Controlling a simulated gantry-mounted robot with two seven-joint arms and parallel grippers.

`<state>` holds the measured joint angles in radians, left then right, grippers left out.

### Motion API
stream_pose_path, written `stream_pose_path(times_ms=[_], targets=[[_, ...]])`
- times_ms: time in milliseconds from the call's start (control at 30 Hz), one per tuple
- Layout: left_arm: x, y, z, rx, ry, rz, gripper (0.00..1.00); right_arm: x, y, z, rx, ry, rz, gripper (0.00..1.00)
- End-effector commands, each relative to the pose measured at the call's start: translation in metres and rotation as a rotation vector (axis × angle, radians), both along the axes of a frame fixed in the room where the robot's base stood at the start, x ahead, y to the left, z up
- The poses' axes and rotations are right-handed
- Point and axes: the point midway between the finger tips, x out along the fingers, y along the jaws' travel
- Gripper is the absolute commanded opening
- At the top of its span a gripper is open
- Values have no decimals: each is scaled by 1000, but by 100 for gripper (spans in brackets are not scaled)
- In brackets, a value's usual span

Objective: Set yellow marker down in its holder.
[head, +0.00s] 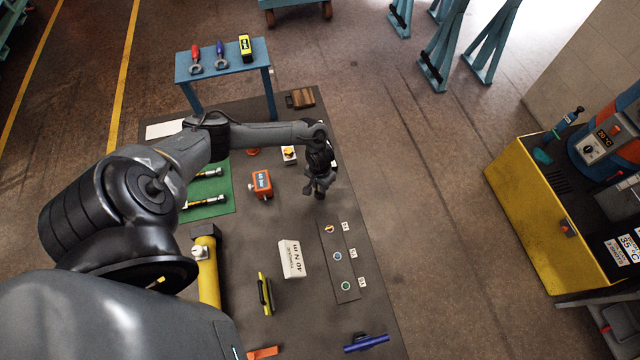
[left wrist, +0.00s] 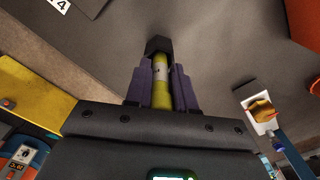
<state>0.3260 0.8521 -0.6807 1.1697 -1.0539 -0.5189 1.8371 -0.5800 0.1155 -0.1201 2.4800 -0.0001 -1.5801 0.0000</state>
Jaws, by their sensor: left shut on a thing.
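My left gripper (head: 320,190) points down over the dark mat, above the far end of a dark strip (head: 349,295). The strip has three coloured rings, yellow-orange (head: 329,229), blue (head: 337,256) and green (head: 345,286). I take it for the holder, with the yellow-orange ring nearest my gripper. In the left wrist view the gripper's two fingers (left wrist: 161,82) are shut on the yellow marker (left wrist: 161,93), a yellow cylinder with a pale band and a black end (left wrist: 158,45) beyond the fingertips. The marker cannot be made out in the head view. My right gripper is not in view.
On the mat lie an orange box (head: 261,184), a white block (head: 291,259), a yellow-and-black item (head: 265,293) and a blue item (head: 366,342). A blue table (head: 222,67) with tools stands behind. Floor right of the mat is open up to a yellow bench (head: 535,226).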

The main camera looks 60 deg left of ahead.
Motion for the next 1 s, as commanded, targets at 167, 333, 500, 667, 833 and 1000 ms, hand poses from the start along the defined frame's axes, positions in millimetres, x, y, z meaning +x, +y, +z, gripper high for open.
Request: stream_pose_path(times_ms=[167,333,500,667,833,1000], targets=[[0,0,-5,0,0,0,0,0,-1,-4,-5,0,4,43],[0,0,-7,0,0,-1,30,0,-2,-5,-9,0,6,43],[0,0,-7,0,0,-1,53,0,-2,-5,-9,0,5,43],[0,0,-7,0,0,-1,53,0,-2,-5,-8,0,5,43],[0,0,-4,0,0,-1,53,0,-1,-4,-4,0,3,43],[0,0,11,0,-1,-1,53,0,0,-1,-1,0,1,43]])
